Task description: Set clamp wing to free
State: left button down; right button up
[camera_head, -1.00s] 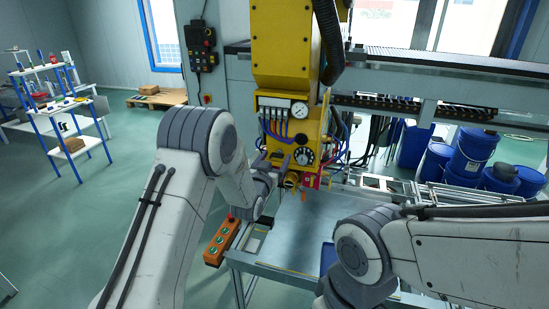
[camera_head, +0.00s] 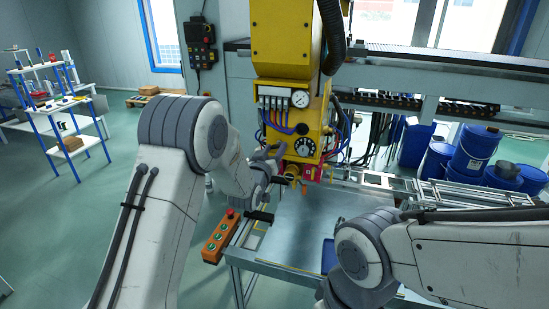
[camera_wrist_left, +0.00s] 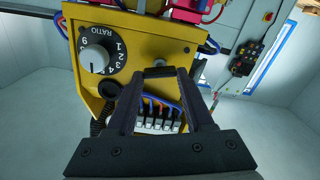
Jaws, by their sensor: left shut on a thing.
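My left gripper (camera_head: 280,166) is at the lower front of the yellow machine head (camera_head: 287,40). In the left wrist view its two dark fingers (camera_wrist_left: 158,88) stand either side of a small black piece (camera_wrist_left: 159,72) and are shut on it. The piece lies against the lower part of the yellow panel (camera_wrist_left: 138,38); it looks like the clamp wing, but its markings are hidden. My right gripper is out of view.
Blue and red hoses (camera_wrist_left: 163,105) and fittings sit behind the fingers. An orange button box (camera_head: 221,237) stands at the table's left edge. The metal table (camera_head: 300,225) below is mostly clear. My right forearm crosses the lower right.

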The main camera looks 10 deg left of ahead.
pick_arm(q)
jog(key=n+b, duration=0.7)
jog(key=shift+a+f+b, duration=0.15)
jog(key=shift+f+b, duration=0.15)
jog(key=n+b, duration=0.2)
jog(key=n, duration=0.2)
jog(key=shift+b, duration=0.4)
jog(key=shift+n+b, duration=1)
jog(key=shift+n, duration=0.8)
jog(key=shift+c, duration=1.4)
grip_release()
jog(key=shift+s, duration=0.1)
jog(key=s+a+b, duration=0.2)
jog(key=s, duration=0.8)
jog(key=shift+b, duration=0.35)
